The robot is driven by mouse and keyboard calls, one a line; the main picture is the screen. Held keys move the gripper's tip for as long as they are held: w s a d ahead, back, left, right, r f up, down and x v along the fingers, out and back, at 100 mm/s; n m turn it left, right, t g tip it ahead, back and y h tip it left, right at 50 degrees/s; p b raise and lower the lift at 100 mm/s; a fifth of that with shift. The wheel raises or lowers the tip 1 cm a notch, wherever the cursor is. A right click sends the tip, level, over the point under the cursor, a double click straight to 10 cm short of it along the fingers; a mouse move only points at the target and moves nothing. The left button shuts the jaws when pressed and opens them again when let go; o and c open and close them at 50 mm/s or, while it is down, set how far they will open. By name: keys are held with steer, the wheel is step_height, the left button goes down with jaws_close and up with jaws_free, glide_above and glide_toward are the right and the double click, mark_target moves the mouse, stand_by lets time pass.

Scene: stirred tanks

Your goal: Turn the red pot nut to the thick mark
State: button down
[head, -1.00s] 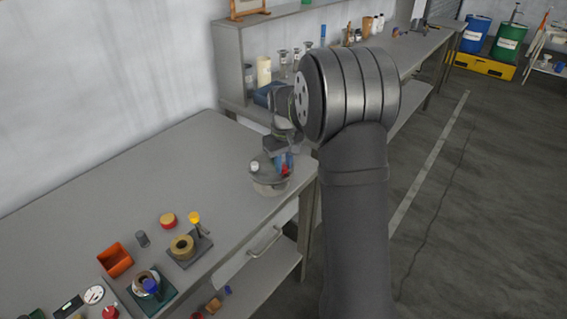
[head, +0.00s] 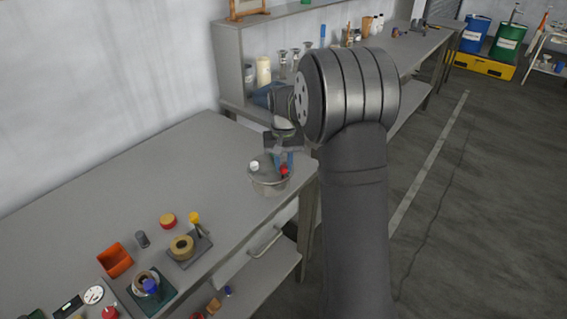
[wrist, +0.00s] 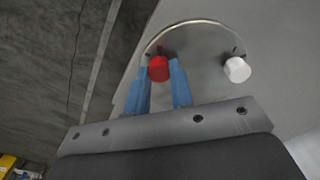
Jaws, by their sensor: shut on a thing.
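The red pot nut (wrist: 158,68) sits on the round grey pot lid (wrist: 200,42), near the lid's edge. It also shows in the head view (head: 284,170). My gripper (wrist: 162,78) has its two blue fingers on either side of the red nut and is shut on it. In the head view my gripper (head: 283,160) points down at the pot (head: 268,185). Small dark marks show on the lid by the nut; I cannot tell which is thick. A white nut (wrist: 237,70) stands apart to the right on the same lid.
The pot stands near the right end of the grey bench (head: 130,185). An orange bin (head: 115,260), a yellow-topped fixture (head: 194,218) and a blue-topped fixture (head: 150,286) stand at the front left. The bench's middle is clear.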

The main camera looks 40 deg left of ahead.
mark_target(284, 166)
steer(key=shift+r, duration=0.1)
steer(key=c, duration=1.3)
jaws_free()
steer(key=shift+o, duration=0.2)
step_height(284, 166, up, 17)
steer(key=shift+r, duration=0.2)
steer(key=shift+f, duration=0.1)
step_height(284, 166, down, 17)
steer(key=shift+f, duration=0.2)
steer(key=shift+r, duration=0.15)
